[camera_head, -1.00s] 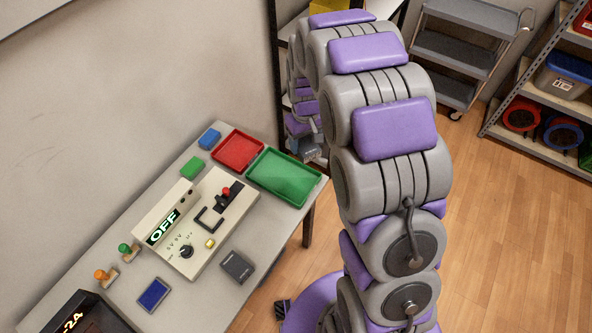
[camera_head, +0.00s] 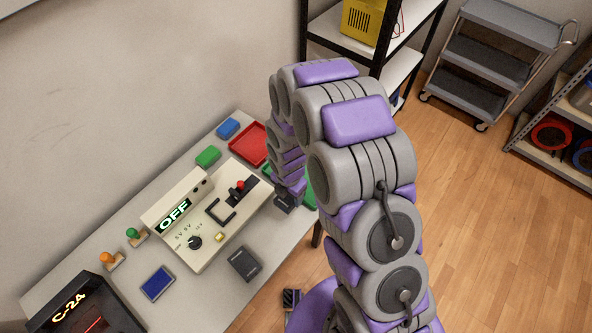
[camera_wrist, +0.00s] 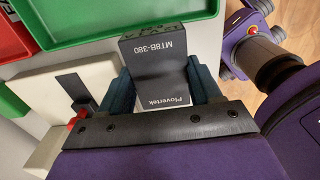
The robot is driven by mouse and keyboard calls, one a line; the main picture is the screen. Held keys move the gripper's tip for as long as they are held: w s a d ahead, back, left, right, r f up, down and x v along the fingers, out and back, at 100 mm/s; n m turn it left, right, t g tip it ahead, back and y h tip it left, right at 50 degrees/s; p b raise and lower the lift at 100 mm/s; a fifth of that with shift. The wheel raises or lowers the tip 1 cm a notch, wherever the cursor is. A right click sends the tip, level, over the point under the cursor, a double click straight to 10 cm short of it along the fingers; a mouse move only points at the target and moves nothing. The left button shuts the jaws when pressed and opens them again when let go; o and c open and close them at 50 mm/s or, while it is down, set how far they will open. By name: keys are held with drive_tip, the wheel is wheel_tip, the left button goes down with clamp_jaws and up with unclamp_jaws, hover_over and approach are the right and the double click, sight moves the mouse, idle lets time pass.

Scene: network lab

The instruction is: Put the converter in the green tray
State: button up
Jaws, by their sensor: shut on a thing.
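My gripper (camera_wrist: 162,82) is shut on a dark box marked "Plovertek MT8B-380" (camera_wrist: 160,50), which appears to be the converter. In the wrist view its far end overlaps the near edge of the green tray (camera_wrist: 95,22); its height above the table is unclear. In the head view my gripper (camera_head: 287,203) is low by the right end of the beige OFF panel. My arm hides most of the green tray (camera_head: 310,197) there. The visible tray floor in the wrist view is bare.
A red tray (camera_head: 246,146) lies left of the green one. The beige panel (camera_head: 190,222) with a red-knobbed lever (camera_head: 240,186) is close to my gripper.

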drive_tip(key=w+b, duration=0.1)
drive_tip(key=w, duration=0.4)
drive_tip(key=w+f, duration=0.1)
drive_tip(key=w, duration=0.4)
drive_tip(key=w+a+b, duration=0.1)
drive_tip(key=w, duration=0.4)
drive_tip(key=shift+f+b, duration=0.2)
drive_tip(key=shift+b, duration=0.1)
drive_tip(key=shift+f+b, duration=0.55)
drive_tip(key=shift+f, duration=1.3)
drive_tip(key=shift+r, duration=0.1)
drive_tip(key=o, duration=1.4)
drive_tip(key=shift+c, duration=0.2)
